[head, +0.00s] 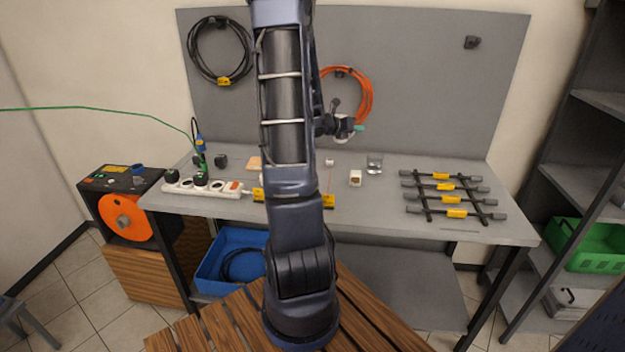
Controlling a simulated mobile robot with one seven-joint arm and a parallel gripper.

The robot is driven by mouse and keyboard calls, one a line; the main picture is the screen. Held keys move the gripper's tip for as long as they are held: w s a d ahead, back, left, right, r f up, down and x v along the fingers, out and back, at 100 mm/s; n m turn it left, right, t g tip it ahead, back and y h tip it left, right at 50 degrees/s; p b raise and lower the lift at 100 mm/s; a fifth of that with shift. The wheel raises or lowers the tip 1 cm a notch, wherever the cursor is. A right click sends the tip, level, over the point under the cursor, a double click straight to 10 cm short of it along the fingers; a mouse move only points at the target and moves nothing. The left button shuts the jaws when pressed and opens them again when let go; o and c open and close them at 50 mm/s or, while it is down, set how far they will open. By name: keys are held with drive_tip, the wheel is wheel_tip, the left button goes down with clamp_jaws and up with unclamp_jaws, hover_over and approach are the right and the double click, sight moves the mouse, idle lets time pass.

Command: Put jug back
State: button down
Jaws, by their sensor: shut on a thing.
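My gripper (350,128) is at the end of my arm, above the back of the grey workbench (385,225) and in front of the grey back panel. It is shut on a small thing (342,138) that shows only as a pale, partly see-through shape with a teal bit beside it. I cannot tell for sure whether this is the jug. My arm hides the middle of the bench and panel.
A small white box (355,178) stands near the glass. A black rack with yellow labels (447,196) lies at the bench's right. A white power strip (207,186) and yellow-black pieces (328,201) are at left and centre. Orange cable (365,95) hangs behind my gripper.

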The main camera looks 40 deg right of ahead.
drive_tip(key=w+a+r, duration=0.3)
drive_tip(key=w+a, duration=0.3)
drive_tip(key=a, duration=0.3)
drive_tip(key=shift+t, duration=0.3)
drive_tip(key=f, duration=2)
drive_tip(key=shift+a, duration=0.25)
drive_tip(key=shift+f, duration=0.15)
drive_tip(key=c, duration=1.5)
unclamp_jaws()
